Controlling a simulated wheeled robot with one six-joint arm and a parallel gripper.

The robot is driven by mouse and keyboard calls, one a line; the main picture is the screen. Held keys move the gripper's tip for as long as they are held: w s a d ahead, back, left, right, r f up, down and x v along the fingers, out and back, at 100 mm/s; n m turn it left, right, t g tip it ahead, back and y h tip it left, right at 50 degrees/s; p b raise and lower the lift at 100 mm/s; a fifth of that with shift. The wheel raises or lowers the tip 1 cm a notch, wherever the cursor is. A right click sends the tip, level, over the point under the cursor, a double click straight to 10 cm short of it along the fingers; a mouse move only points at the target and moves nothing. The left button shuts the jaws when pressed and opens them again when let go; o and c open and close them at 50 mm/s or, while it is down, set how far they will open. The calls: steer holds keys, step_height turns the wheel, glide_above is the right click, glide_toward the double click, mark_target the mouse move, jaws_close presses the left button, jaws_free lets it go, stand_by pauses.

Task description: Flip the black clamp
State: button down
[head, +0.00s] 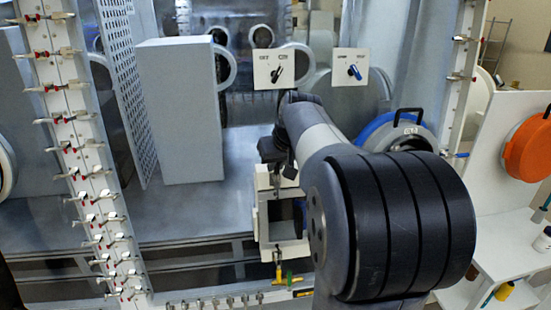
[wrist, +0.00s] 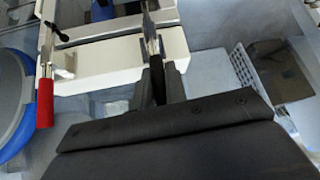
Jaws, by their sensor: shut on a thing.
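In the wrist view my gripper (wrist: 158,84) is shut, its dark fingers close together at the edge of a white frame (wrist: 100,60). A narrow upright piece with a metal upper part (wrist: 150,35) rises from between the fingers. It appears to be the lever of the black clamp, but the fingers hide most of it and I cannot tell its tilt. In the head view my gripper (head: 272,150) is a dark shape at the top of the same white frame (head: 265,225). My arm hides part of this area, and the clamp cannot be made out there.
A red-handled lever (wrist: 45,100) is at the frame's left in the wrist view. Two white panels carry a black handle (head: 277,74) and a blue handle (head: 355,72). A grey box (head: 180,110) stands left. A post with several clamps (head: 85,150) is further left.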

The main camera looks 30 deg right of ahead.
stand_by(0.4)
steer(key=c, duration=1.4)
jaws_free()
steer(key=shift+c, duration=0.2)
steer(key=b+v, duration=0.2)
steer(key=v, duration=0.8)
steer(key=shift+r, duration=0.4)
steer(key=shift+a+f, duration=0.1)
